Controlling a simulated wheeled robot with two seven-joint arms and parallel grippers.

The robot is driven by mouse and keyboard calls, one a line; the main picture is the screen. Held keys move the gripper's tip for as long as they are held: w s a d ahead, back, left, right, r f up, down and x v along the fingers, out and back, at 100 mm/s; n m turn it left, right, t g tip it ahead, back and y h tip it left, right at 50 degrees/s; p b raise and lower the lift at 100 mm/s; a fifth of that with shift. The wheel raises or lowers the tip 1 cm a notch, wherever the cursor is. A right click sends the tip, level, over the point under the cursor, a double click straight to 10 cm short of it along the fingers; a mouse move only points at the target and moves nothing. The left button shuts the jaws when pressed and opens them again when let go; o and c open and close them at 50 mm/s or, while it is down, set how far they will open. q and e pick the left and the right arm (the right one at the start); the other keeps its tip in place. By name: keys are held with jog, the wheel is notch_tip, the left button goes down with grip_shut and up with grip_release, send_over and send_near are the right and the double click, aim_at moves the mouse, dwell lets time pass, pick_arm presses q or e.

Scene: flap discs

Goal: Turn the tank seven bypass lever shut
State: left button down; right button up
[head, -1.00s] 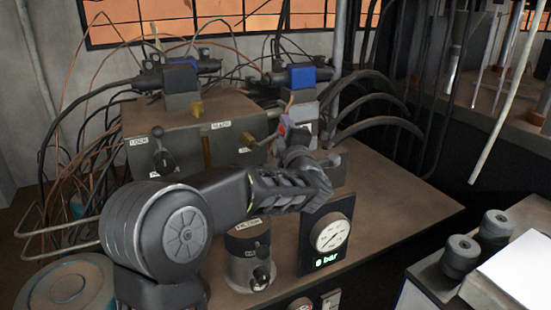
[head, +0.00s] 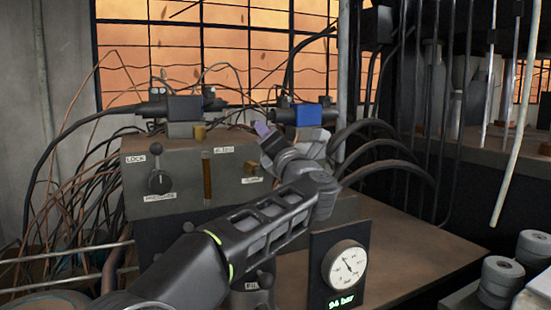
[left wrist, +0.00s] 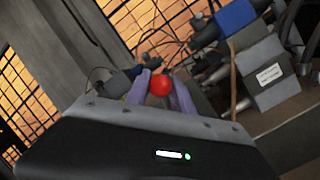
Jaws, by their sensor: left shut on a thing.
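My left gripper (head: 262,130) reaches across the bench to the front of the right-hand valve block, its purple fingers pointing up and away. In the left wrist view, the purple fingers (left wrist: 161,90) are shut on a round red knob (left wrist: 161,84), which I take to be the bypass lever's end. In the head view the knob and lever shaft are hidden behind the gripper. A pressure gauge (head: 347,268) on the bench has a green display that seems to read 94 bar. My right gripper is not in view.
A brown manifold box (head: 183,165) with a black selector knob (head: 159,181) stands left of my arm. The bench (head: 415,237) is clear right of the gauge.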

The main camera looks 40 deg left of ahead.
pick_arm(q)
jog(key=shift+s+a+n+g+y+b, duration=0.1)
jog(key=shift+s+a+n+g+b, duration=0.25)
jog(key=shift+n, duration=0.3)
jog(key=shift+s+n+g+y+b, duration=0.1)
jog(key=shift+s+n+b, duration=0.2)
jog(key=shift+n+b, duration=0.35)
jog(key=shift+s+a+n+g+y+b, duration=0.1)
jog(key=shift+s+a+n+g+b, duration=0.25)
jog(key=shift+n, duration=0.35)
jog(key=shift+d, duration=0.15)
jog(key=c, duration=1.1)
grip_release()
jog(key=shift+r, duration=0.1)
jog(key=shift+d, duration=0.1)
jog(key=v, duration=0.7)
jog(key=shift+s+d+f+b, duration=0.25)
jog(key=shift+b, duration=0.1)
